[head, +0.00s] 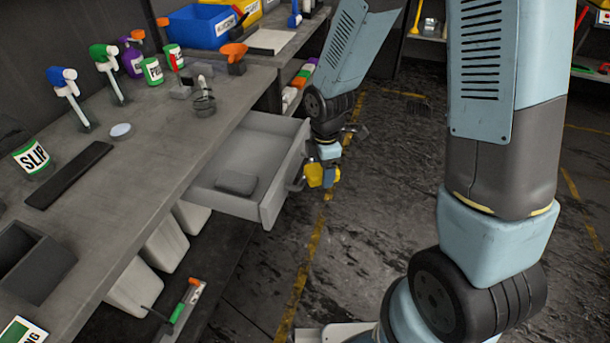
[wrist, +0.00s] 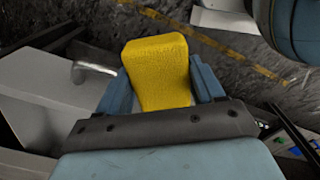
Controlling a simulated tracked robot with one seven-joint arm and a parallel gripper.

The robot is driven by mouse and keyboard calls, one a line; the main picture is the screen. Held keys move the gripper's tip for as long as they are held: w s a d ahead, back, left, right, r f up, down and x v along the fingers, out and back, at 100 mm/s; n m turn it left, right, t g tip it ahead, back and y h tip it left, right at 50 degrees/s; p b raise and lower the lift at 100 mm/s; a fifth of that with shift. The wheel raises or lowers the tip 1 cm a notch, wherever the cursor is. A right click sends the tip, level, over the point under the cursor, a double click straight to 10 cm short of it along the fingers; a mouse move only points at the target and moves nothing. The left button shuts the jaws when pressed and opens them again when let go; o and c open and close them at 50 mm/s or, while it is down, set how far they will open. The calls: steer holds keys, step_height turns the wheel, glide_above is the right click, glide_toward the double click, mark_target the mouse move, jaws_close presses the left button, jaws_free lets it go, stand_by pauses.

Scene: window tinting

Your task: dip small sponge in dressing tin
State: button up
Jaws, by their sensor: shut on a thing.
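My gripper (head: 324,168) is shut on a yellow sponge (head: 314,176). It hangs over the floor, just right of the open drawer's front. In the wrist view the yellow sponge (wrist: 158,72) sticks out between the two blue fingers of my gripper (wrist: 162,88). A small round pale tin or disc (head: 121,130) lies on the workbench near the spray bottles. I cannot tell whether it is the dressing tin. A can marked SLIP (head: 31,158) stands at the bench's left. Its contents do not show.
The open drawer (head: 270,200) juts from the workbench (head: 130,195) and holds a dark grey block (head: 236,184).

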steer(key=w+d+f+m, duration=0.5)
steer(key=w+d+m, duration=0.4)
steer(key=m, duration=0.1)
steer(key=w+d+f+m, duration=0.5)
steer(key=w+d+m, duration=0.3)
steer(key=m, duration=0.3)
steer(key=shift+w+d+f, duration=0.35)
steer(key=shift+w+f, duration=0.05)
steer(key=shift+w, duration=0.45)
steer(key=shift+s, duration=0.15)
